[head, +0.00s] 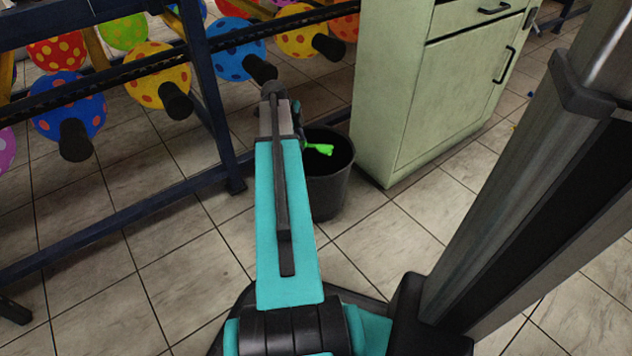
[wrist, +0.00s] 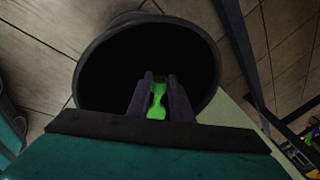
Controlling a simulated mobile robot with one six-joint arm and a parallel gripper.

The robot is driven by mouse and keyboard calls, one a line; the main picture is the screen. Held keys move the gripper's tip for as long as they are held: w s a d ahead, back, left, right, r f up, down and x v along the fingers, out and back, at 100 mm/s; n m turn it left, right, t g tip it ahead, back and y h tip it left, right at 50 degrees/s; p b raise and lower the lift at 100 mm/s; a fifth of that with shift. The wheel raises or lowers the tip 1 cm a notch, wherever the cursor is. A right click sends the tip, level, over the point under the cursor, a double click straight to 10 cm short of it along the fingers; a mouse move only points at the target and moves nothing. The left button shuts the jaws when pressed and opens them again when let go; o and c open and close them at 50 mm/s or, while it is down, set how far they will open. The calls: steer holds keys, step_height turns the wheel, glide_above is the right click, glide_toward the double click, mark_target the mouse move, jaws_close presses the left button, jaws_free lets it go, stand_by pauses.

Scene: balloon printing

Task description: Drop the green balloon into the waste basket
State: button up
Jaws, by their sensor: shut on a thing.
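The green balloon (head: 319,148) is small and limp and shows over the dark mouth of the waste basket in the head view. In the wrist view the balloon (wrist: 157,100) is between the two fingers of my gripper (wrist: 160,84), which is shut on it. The waste basket (head: 331,191) is a dark round bin standing on the floor. Its rim (wrist: 84,62) surrounds the fingers in the wrist view, and its inside is black. In the head view my arm hides the basket's left part and most of my gripper.
A pale green cabinet (head: 405,120) stands close to the right of the basket. A dark blue metal rack (head: 215,110) with several spotted balloons on dark holders stands to the left. The tiled floor (head: 400,225) in front of the cabinet is clear.

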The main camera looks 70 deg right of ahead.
steer(key=shift+f, duration=0.2)
steer(key=o, duration=1)
steer(key=shift+r, duration=0.15)
steer(key=p+v, duration=0.5)
steer(key=v, duration=0.8)
steer(key=shift+w+a+r+p, duration=0.15)
steer(key=shift+r+p, duration=0.1)
steer(key=shift+p, duration=0.15)
